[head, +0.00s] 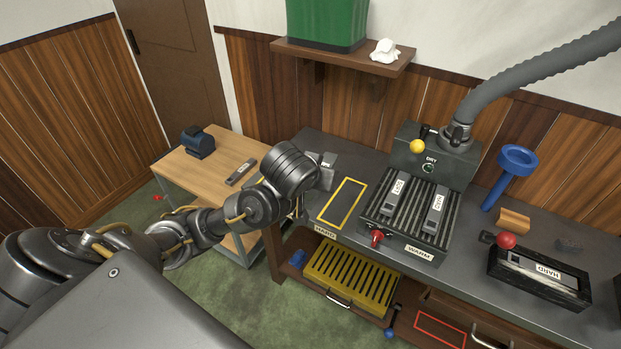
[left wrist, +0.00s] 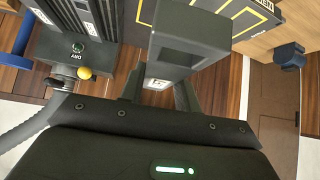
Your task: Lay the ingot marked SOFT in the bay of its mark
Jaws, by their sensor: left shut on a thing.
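My left gripper (head: 318,178) is over the back left of the bench. In the left wrist view the gripper (left wrist: 172,92) is shut on a grey ingot (left wrist: 190,32), whose label is partly hidden and unreadable. Two labelled grey ingots (head: 396,194) (head: 436,212) lie on the ribbed top of the dryer; I cannot read their labels surely. A yellow-outlined bay (head: 332,215) is empty on the bench, with a HARD plate (head: 325,232) at the front edge beside it. Another ingot, marked HARD (head: 548,270), sits in a black tray (head: 505,276) at the right. My right gripper is not in view.
The dryer (head: 405,152) carries a grey hose (head: 500,85) and a WARM plate (head: 419,250). A wooden side table (head: 205,184) holds a dark ingot (head: 241,172). A yellow slotted rack (head: 350,280) and red outline (head: 440,330) are below the bench.

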